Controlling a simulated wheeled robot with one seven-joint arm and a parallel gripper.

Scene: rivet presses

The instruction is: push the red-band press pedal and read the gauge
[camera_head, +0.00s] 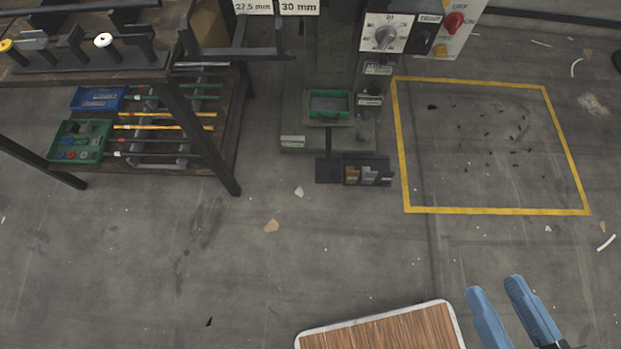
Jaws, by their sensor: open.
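A dark press (345,60) stands at the top middle, its upper part cut off by the frame edge. A black foot-pedal unit (355,172) with a tan-yellow part inside sits on the floor in front of its base. I see no red band on the press or pedal in this view. A grey knob on a white scale plate (384,35) is on the press front; no gauge face with a needle shows. My gripper (495,285), with two blue fingers, is open and empty at the lower right, well apart from the pedal in the picture.
A shelf rack (215,150) with rods and bins stands left of the press. A green tray (328,104) is on the press base. A red knob (454,22) sits on a panel at the top right. A yellow floor outline (490,211) holds dark scraps. The mid floor is mostly clear.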

